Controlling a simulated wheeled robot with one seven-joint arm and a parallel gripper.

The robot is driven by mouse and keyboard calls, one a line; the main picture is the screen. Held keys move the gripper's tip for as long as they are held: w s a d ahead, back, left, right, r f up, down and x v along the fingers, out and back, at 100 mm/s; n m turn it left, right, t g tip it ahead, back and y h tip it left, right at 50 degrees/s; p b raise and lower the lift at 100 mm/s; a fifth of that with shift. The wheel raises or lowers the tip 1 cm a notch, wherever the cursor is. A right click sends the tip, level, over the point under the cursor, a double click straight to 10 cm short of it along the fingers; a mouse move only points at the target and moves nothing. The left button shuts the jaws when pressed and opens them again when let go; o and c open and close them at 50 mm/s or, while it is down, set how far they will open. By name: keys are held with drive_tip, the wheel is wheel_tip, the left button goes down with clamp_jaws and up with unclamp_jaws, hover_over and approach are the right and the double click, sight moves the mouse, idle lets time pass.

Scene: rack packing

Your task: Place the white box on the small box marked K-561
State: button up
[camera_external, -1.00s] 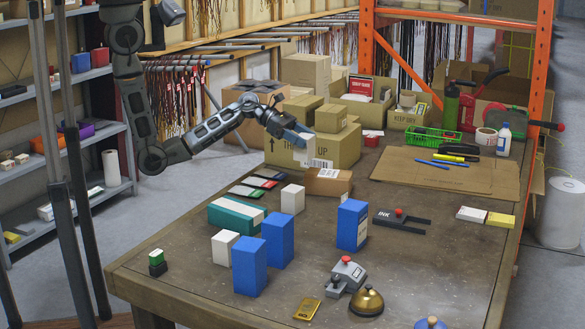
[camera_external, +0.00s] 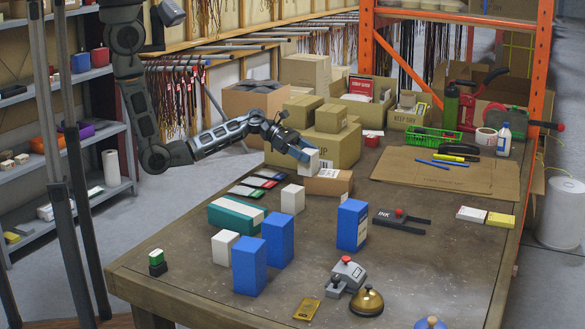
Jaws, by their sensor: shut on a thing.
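My gripper (camera_external: 301,154) is shut on a white box (camera_external: 310,161) and holds it at the back of the table, in front of the large cardboard box. A small brown box with a white label (camera_external: 338,186) lies just below and to the right of it; its marking is too small to read. The white box overlaps the brown box's back left part in the picture. I cannot tell whether the two touch.
Other white boxes (camera_external: 292,199) and (camera_external: 224,248) stand on the table. Blue boxes (camera_external: 278,240) and a teal box (camera_external: 232,217) stand near them. A large cardboard box (camera_external: 345,150) with smaller boxes on top is close behind my gripper.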

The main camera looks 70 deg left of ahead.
drive_tip(key=o, duration=1.2)
drive_tip(key=v, duration=1.2)
drive_tip(key=shift+r, duration=0.1)
